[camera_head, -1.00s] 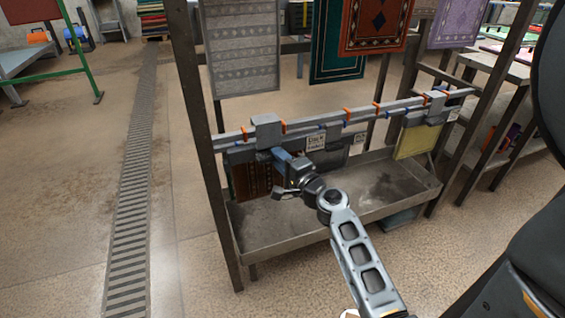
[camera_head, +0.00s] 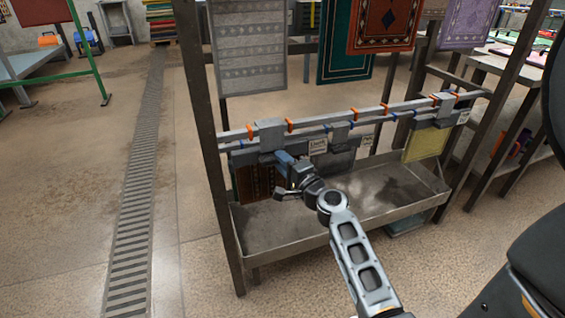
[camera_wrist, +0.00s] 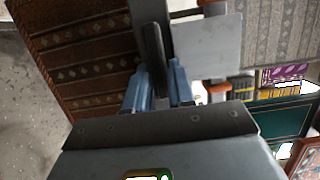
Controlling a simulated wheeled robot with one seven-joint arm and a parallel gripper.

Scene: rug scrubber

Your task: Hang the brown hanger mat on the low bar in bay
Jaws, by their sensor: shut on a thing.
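The brown patterned mat (camera_head: 257,184) hangs below a grey hanger at the left end of the low bar (camera_head: 385,110). The hanger's hook block (camera_head: 270,133) is at the bar and seems to straddle it; I cannot tell whether it rests there. My gripper (camera_head: 287,162) is in front of the hanger, right of the mat's upper part. In the wrist view my gripper's blue fingers (camera_wrist: 157,88) are shut on the hanger's dark grey upright part (camera_wrist: 153,48). The brown mat (camera_wrist: 85,55) fills the upper left there. A blank pale plate (camera_wrist: 210,47) is beside it.
A grey hanger (camera_head: 342,135) and a yellow mat (camera_head: 425,144) hang farther right along the low bar. Orange clips (camera_head: 289,125) mark it. A metal tray (camera_head: 285,240) lies below. A rack post (camera_head: 212,150) stands left. Large mats (camera_head: 250,50) hang above.

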